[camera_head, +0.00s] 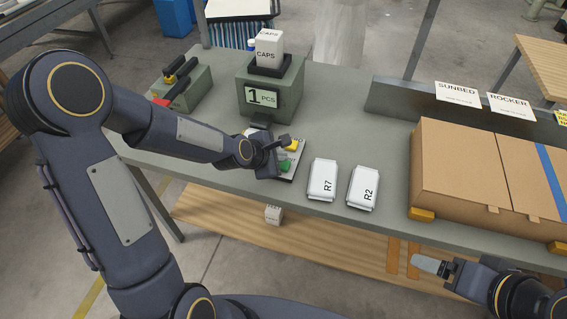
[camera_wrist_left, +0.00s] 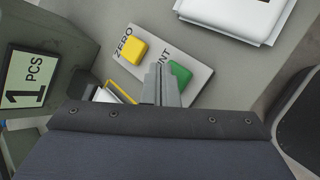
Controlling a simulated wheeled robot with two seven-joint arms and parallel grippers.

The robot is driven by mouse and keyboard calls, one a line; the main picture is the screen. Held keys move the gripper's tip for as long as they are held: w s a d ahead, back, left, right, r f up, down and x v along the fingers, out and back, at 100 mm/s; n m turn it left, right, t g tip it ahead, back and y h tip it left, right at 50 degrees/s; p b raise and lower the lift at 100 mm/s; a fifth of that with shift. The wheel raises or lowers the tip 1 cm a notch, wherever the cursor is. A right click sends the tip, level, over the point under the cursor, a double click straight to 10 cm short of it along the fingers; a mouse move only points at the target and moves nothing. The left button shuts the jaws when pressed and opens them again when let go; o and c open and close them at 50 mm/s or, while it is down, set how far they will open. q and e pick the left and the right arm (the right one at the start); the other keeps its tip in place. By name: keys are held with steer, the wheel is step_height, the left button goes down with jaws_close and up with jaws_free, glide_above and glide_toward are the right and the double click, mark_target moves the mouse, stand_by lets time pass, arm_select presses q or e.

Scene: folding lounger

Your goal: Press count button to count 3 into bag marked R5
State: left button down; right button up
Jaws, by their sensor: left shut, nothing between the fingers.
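The button panel (camera_head: 299,160) lies on the green bench. It has a yellow button (camera_wrist_left: 135,51) beside ZERO and a green button (camera_wrist_left: 181,75) beside partly covered lettering ending in NT. My left gripper (camera_wrist_left: 160,72) is shut and empty over the panel, its tips close beside the green button; contact cannot be told. The counter (camera_head: 283,82) displays 1 PCS. White bags R7 (camera_head: 322,180) and R2 (camera_head: 363,188) lie right of the panel. I see no R5 marking. A white item with a yellow edge (camera_wrist_left: 113,94) is partly hidden by my gripper. My right gripper (camera_head: 432,266) is at lower right; its jaw opening is unclear.
A white CAPS box (camera_head: 269,48) stands on top of the counter. A large cardboard box (camera_head: 470,175) fills the bench's right side. A green unit with black handles (camera_head: 184,88) stands at the left. A small box (camera_head: 273,214) sits on the lower wooden shelf.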

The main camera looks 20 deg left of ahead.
arm_select(q)
steer(key=shift+f, duration=0.1)
steer(key=shift+f+b, duration=0.35)
steer(key=shift+b, duration=0.2)
steer(key=shift+f+b, duration=0.55)
steer(key=shift+b, duration=0.05)
stand_by(0.6)
stand_by(0.3)
steer(key=shift+r+p, duration=0.65)
steer(key=shift+r, duration=0.35)
step_height(320, 180, up, 5)
steer(key=p, duration=0.4)
stand_by(2.2)
